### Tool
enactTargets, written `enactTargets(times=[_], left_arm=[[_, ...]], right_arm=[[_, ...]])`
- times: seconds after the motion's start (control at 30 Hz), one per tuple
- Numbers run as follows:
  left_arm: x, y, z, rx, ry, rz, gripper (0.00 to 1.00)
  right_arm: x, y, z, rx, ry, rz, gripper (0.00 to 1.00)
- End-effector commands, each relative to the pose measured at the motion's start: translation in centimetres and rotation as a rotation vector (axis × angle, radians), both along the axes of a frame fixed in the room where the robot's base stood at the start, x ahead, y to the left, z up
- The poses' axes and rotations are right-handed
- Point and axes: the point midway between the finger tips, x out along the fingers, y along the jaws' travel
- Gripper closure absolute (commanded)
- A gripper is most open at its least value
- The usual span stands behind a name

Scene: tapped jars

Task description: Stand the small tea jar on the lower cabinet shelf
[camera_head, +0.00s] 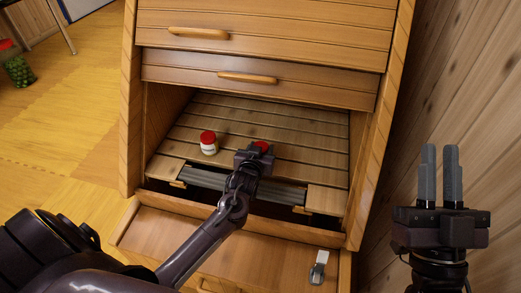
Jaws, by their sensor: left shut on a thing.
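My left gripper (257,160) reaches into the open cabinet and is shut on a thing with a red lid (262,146). The gripper hides most of that thing, so I cannot tell whether its base touches the slatted shelf (300,128). A small white jar (208,147) with a red lid and dark lettering stands upright on the same shelf, left of my gripper and apart from it. I cannot tell which of the two is the tea jar. My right gripper (440,172) points up at the right, empty, with a narrow gap between its fingers.
Drawer fronts with handles (247,77) close off the space above the shelf. Grey bars (205,179) lie along its front edge. Below, a wooden panel (170,236) juts out, with a small grey-and-white object (318,268). A green jar (18,70) stands far left.

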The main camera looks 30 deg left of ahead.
Motion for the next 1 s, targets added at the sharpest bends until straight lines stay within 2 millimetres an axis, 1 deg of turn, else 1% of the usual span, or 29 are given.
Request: enactTargets(times=[0.2, 0.37, 0.4, 0.53, 0.8, 0.9, 0.93, 1.0], left_arm=[[0.1, 0.0, 0.1, 0.001, -0.003, 0.0, 0.89], [0.1, 0.0, -0.2, 0.0, -0.002, 0.0, 0.89], [0.0, 0.0, -0.2, 0.0, 0.0, 0.0, 0.5], [0.0, 0.0, -0.2, 0.0, 0.0, 0.0, 0.33], [0.0, 0.0, -0.2, 0.0, 0.0, 0.0, 0.33], [0.0, 0.0, 0.2, 0.0, 0.0, 0.0, 0.33], [-0.2, 0.0, 0.1, 0.0, 0.001, 0.0, 0.33], [-0.6, -0.2, 0.3, 0.0, 0.001, 0.0, 0.33]], right_arm=[[0.0, 0.0, 0.0, 0.0, 0.0, 0.0, 0.81], [-0.1, -0.1, 0.3, 0.006, -0.015, -0.001, 0.81], [-0.2, -0.1, 0.3, 0.007, -0.017, -0.001, 0.81], [-0.1, -0.1, 0.3, 0.006, -0.016, -0.001, 0.81], [-0.1, -0.1, 0.3, 0.006, -0.015, -0.001, 0.81], [0.0, 0.0, 0.3, 0.003, -0.008, -0.001, 0.81], [0.1, 0.0, 0.1, -0.002, 0.003, -0.001, 0.81], [0.6, 0.3, -1.2, -0.026, 0.066, 0.002, 0.81]])
